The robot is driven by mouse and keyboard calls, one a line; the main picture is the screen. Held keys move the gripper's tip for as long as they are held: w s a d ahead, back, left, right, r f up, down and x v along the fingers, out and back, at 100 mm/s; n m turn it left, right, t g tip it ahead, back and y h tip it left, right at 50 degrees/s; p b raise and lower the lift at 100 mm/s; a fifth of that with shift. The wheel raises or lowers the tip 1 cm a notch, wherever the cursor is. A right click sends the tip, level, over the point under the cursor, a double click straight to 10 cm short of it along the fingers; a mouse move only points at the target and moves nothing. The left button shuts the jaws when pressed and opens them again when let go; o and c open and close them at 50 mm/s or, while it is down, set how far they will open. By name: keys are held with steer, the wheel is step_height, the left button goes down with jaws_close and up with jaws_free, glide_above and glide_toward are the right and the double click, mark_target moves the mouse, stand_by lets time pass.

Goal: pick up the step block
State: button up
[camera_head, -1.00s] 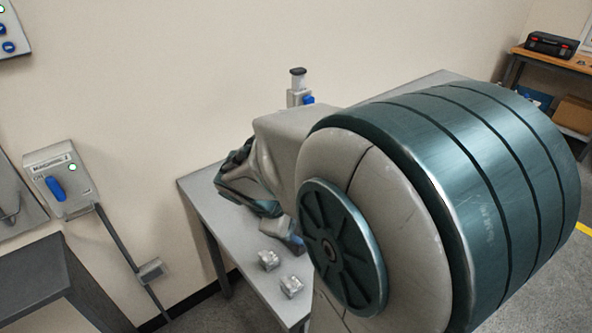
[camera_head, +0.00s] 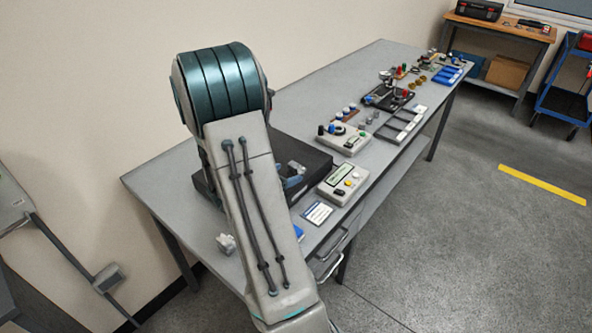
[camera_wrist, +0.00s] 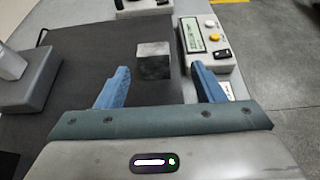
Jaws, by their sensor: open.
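In the wrist view a small grey block (camera_wrist: 153,62), with a light top and a darker front, sits on a dark flat plate (camera_wrist: 75,75). It looks like the step block, though no step shows clearly from this angle. My gripper (camera_wrist: 160,70) is open, its two blue fingers apart and nothing between them. The block appears beyond the fingertips, between their lines and nearer the right one. In the head view my gripper (camera_head: 292,178) is partly hidden by my arm over the dark plate (camera_head: 305,150); I cannot make out the block there.
A display box with buttons (camera_head: 343,186) stands right of the plate; it also shows in the wrist view (camera_wrist: 207,45). A small silver piece (camera_head: 226,244) lies at the table's near left. Several fixtures and trays fill the far table. A grey stand (camera_wrist: 22,85) is at left.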

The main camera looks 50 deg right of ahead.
mark_target(293, 169)
steer(key=x, duration=0.3)
steer(key=shift+d, duration=0.1)
steer(key=shift+w+d+p, duration=0.15)
steer(key=shift+d+p, duration=0.35)
steer(key=shift+d, duration=0.05)
steer(key=p+x, duration=0.1)
steer(key=x, duration=0.2)
steer(key=shift+w+d+r, duration=0.1)
steer(key=shift+w+d, duration=0.1)
steer(key=shift+d, duration=0.1)
steer(key=shift+w+d, duration=0.1)
steer(key=shift+d, duration=0.25)
steer(key=c, duration=1.2)
steer(key=shift+c, duration=0.2)
